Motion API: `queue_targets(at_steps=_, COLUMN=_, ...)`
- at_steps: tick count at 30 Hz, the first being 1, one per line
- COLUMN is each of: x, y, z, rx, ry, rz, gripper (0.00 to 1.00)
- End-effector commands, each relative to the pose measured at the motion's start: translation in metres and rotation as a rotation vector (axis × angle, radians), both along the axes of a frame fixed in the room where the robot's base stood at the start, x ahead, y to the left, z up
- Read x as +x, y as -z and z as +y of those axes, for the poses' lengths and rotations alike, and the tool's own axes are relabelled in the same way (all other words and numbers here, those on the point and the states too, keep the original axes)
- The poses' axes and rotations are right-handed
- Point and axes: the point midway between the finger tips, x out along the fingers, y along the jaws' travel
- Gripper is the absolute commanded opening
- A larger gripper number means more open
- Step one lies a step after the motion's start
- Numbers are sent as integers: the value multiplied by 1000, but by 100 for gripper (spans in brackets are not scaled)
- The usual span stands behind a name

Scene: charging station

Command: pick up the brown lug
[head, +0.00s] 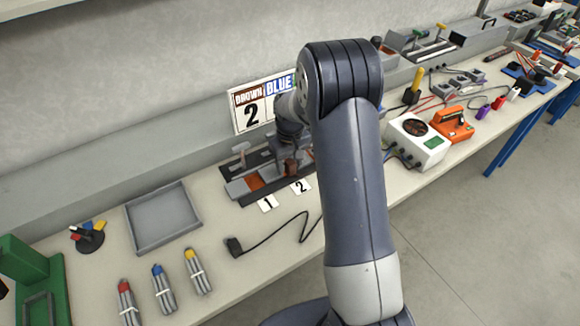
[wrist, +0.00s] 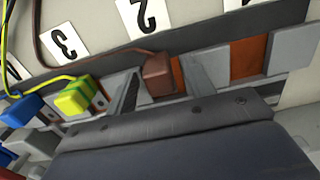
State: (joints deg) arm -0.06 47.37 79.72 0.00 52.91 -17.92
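The brown lug (wrist: 158,76) shows in the wrist view, with a brown wire running from it up and to the left. It also shows in the head view (head: 291,167), on the dark station on the bench. My gripper (wrist: 160,88) is open, with one finger on each side of the lug. A narrow gap seems to show between the lug and each finger. In the head view my gripper (head: 291,152) is over the station, partly hidden by my arm.
A yellow-green lug (wrist: 78,97) and a blue lug (wrist: 18,110) are left of the brown one in the wrist view. A sign (head: 252,108) stands behind the station. A grey tray (head: 162,217) and a black cable plug (head: 234,247) lie on the bench.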

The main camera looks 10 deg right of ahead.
Motion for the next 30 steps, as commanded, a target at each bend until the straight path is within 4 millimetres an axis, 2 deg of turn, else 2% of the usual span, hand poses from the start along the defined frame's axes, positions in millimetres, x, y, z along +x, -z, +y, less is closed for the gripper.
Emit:
queue_targets(at_steps=2, x=0, y=0, z=0, rx=0, ry=0, rz=0, gripper=45)
queue_targets(at_steps=17, x=0, y=0, z=0, rx=0, ry=0, rz=0, gripper=4)
queue_targets(at_steps=25, x=0, y=-3, z=0, rx=0, ry=0, rz=-1, gripper=3)
queue_targets(at_steps=30, x=1, y=-24, z=0, rx=0, ry=0, rz=-5, gripper=3)
